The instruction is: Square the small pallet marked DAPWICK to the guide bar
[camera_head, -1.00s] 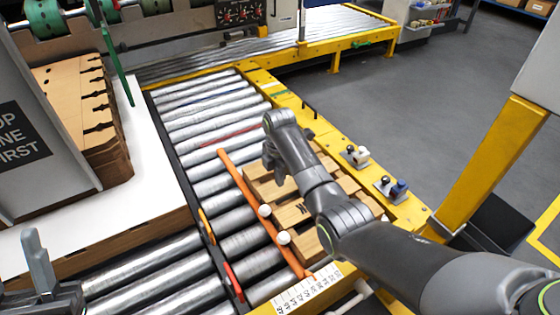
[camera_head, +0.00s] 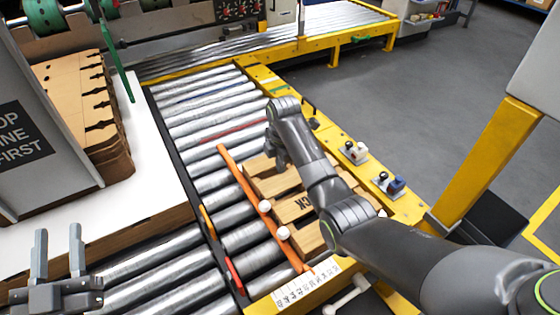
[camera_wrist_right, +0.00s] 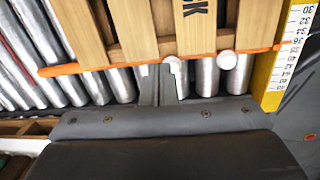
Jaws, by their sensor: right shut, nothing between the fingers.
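The small wooden pallet (camera_head: 290,207) lies on the rollers, partly hidden by my right arm; only the end of its dark marking, "CK", shows. It also fills the top of the right wrist view (camera_wrist_right: 145,30). The orange guide bar (camera_head: 238,172), with two white knobs, runs along the pallet's left side; in the wrist view the bar (camera_wrist_right: 60,70) lies close along the plank ends, and contact is unclear. My right gripper (camera_head: 276,157) is at the pallet's far end, shut and empty; its fingers (camera_wrist_right: 158,80) show beside the bar. My left gripper (camera_head: 58,255) is open and empty, lower left.
A white ruler scale (camera_head: 305,288) sits at the bar's near end. A yellow frame rail (camera_head: 345,160) carrying switches bounds the rollers on the right. Stacked cardboard blanks (camera_head: 85,110) stand on the white table at left. Rollers beyond the pallet are clear.

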